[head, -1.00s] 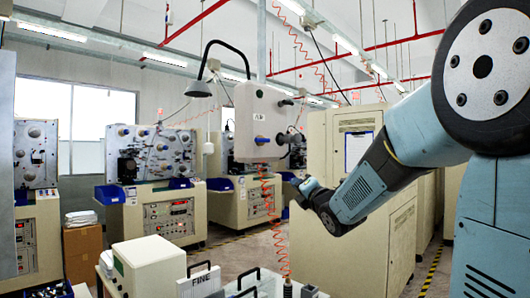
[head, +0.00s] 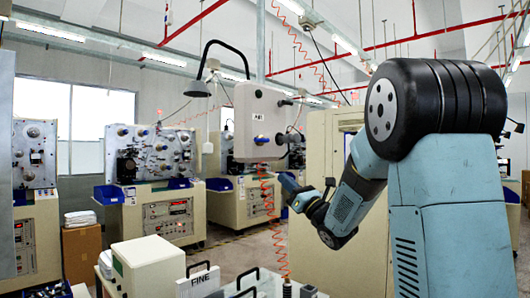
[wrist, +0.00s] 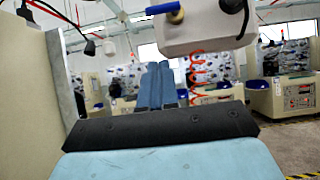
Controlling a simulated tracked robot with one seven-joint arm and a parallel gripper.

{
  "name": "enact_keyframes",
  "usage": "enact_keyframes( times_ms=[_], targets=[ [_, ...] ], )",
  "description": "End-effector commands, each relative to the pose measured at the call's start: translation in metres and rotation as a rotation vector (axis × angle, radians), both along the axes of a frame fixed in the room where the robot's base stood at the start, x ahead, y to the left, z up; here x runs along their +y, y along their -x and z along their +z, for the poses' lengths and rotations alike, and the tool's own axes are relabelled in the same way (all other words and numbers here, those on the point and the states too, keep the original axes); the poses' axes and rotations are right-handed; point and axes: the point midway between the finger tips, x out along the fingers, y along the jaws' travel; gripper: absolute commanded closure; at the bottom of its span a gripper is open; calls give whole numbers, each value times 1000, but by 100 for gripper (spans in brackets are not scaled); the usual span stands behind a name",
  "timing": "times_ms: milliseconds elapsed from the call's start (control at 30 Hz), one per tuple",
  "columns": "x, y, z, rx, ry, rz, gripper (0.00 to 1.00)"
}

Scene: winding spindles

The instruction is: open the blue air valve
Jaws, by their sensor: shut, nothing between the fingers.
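The air valve has a blue handle (head: 262,139) at the lower front of a white box (head: 262,115) that hangs from above. The valve's inner port is hidden.
A red coiled hose (head: 268,205) hangs below the box. A black knob (wrist: 232,5) sticks out at the box's right. A cream cabinet (head: 318,245) stands behind my arm. Below are a white case (head: 150,268) and a FINE-labelled block (head: 198,280).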

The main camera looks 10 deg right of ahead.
Motion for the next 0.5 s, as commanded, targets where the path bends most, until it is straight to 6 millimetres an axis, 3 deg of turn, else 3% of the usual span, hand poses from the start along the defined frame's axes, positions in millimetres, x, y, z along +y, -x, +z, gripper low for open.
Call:
enact_keyframes(
  times_ms=[267, 500],
  targets=[
    [6, -7, 6, 1, -1, 1, 100],
    [24, -32, 27, 0, 0, 1, 100]
  ],
)
